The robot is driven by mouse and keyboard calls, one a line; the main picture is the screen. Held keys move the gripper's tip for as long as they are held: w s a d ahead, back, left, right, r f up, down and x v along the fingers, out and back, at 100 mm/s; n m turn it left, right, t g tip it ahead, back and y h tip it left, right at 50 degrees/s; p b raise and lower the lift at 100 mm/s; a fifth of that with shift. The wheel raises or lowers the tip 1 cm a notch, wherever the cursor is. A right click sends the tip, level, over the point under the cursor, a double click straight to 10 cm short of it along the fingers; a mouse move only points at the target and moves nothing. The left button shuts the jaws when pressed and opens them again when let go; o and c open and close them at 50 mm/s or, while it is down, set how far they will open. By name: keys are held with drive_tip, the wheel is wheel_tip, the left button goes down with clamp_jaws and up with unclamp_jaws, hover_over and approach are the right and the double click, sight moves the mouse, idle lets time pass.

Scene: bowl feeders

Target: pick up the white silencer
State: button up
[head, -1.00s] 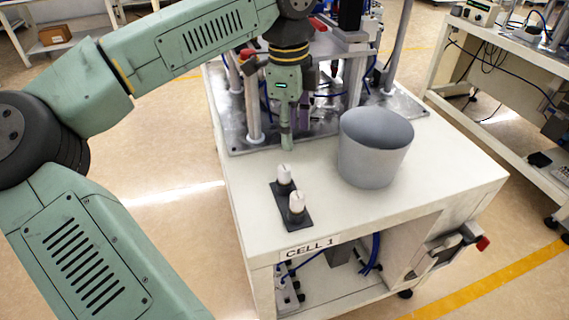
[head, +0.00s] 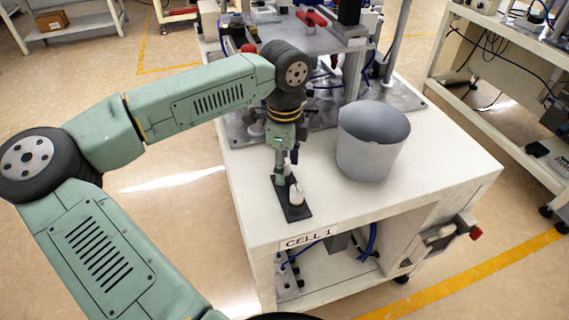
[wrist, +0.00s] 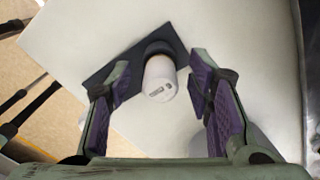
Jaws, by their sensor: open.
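A white silencer (head: 297,195) stands on a dark plate (head: 298,213) at the near left of the table. The farther silencer, seen a second ago on the same plate, is hidden by my gripper (head: 284,177) in the head view. In the wrist view, a white silencer (wrist: 160,80) with a dark base lies between the two purple-padded fingers of my gripper (wrist: 160,72). The fingers are apart, with gaps on both sides of it. The dark plate (wrist: 104,74) shows beneath and to its left.
A grey bucket (head: 368,150) stands to the right of the plate on the white table (head: 420,185). The feeder machine with its metal base and posts (head: 345,60) fills the table's back. The front right of the table is clear.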

drive_tip(key=shift+c, duration=0.6)
clamp_jaws()
